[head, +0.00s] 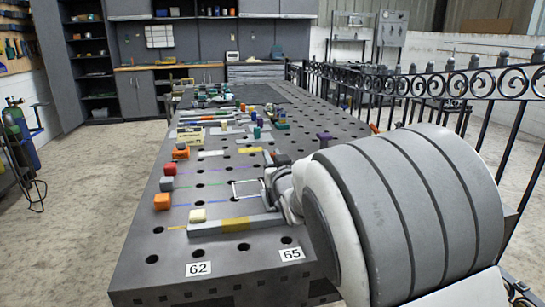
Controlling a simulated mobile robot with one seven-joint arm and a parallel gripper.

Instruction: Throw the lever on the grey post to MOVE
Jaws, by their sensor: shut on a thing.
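My gripper (271,186) is over the near right part of the perforated table, mostly hidden behind my large white and grey arm. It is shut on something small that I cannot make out. A dark piece and a dull red block (282,160) show just beyond it; I cannot tell whether they touch it. I cannot clearly pick out the grey post, its lever or a MOVE mark; my arm covers that side of the table.
The dark table (180,252) carries a grey bar with a yellow part (235,225), a cream block (198,215), an orange block (161,202) and several others along the left edge. A black scroll fence (420,85) runs along the right. The floor at left is clear.

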